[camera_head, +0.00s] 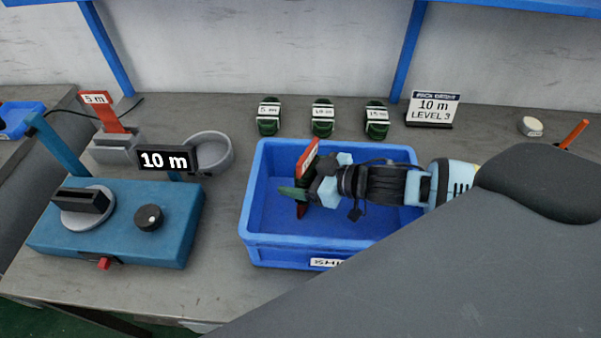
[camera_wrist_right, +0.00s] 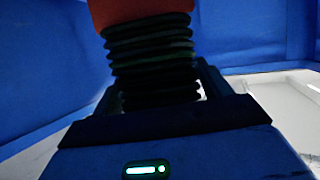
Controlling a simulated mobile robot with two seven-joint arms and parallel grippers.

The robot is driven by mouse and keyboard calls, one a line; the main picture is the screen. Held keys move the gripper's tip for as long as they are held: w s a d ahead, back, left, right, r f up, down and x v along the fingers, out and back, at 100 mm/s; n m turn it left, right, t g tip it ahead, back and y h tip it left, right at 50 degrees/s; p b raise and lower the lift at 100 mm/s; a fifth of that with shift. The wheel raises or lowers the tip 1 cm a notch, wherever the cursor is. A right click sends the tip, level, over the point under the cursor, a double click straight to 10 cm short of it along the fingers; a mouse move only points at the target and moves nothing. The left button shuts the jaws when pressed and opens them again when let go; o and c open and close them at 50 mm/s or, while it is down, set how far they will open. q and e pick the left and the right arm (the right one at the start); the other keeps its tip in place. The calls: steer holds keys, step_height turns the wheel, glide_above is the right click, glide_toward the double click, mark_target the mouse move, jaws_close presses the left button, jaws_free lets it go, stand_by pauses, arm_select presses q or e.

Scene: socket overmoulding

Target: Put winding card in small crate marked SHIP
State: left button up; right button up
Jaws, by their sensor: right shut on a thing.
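The winding card (camera_head: 308,158) is red with a white label at its upper end and green cord around its middle. It is tilted inside the blue crate (camera_head: 262,255), whose front label is partly hidden and reads SHI. My right gripper (camera_head: 317,187) reaches into the crate from the right and is shut on the card. In the right wrist view, the red end of the card (camera_wrist_right: 140,10) shows above dark cord turns between the fingers (camera_wrist_right: 155,90). I cannot tell if the card touches the crate floor. My left gripper is not in view.
A blue winder (camera_head: 120,225) with a 10 m display stands at left. Behind it are a red 5 m card (camera_head: 95,110) in a grey stand and a round grey dish (camera_head: 222,140). Labelled green coils (camera_head: 322,120) and a 10 m LEVEL 3 sign (camera_head: 432,108) stand behind the crate.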

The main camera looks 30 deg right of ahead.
mark_target(309, 176)
steer(key=o, duration=1.2)
steer(key=shift+o, duration=0.2)
steer(key=shift+s+r, duration=0.1)
steer(key=shift+r, duration=0.1)
steer(key=shift+v, duration=3.65)
